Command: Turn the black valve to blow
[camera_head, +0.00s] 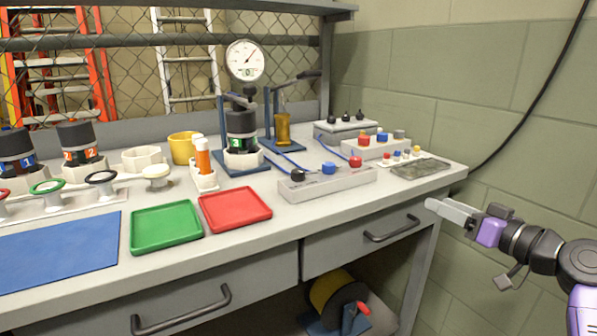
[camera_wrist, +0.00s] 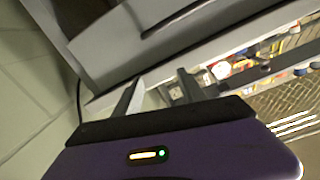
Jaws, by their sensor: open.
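A black knob (camera_head: 298,175) sits at the left end of a long grey block (camera_head: 326,183) near the table's front edge, with a blue knob (camera_head: 328,168) and a red knob (camera_head: 355,161) beside it. A black ring-shaped handwheel (camera_head: 101,177) stands on a white rail at the far left. I cannot tell which of the two is the black valve, and no "blow" marking is readable. My gripper (camera_head: 440,209) is off the bench's right end, well apart from both. In the wrist view my gripper (camera_wrist: 160,90) is open, with nothing between its fingers.
A green tray (camera_head: 166,226), a red tray (camera_head: 235,208) and a blue mat (camera_head: 58,250) lie along the bench front. Drawer handles (camera_head: 392,229) jut from the front. The floor space right of the bench looks clear.

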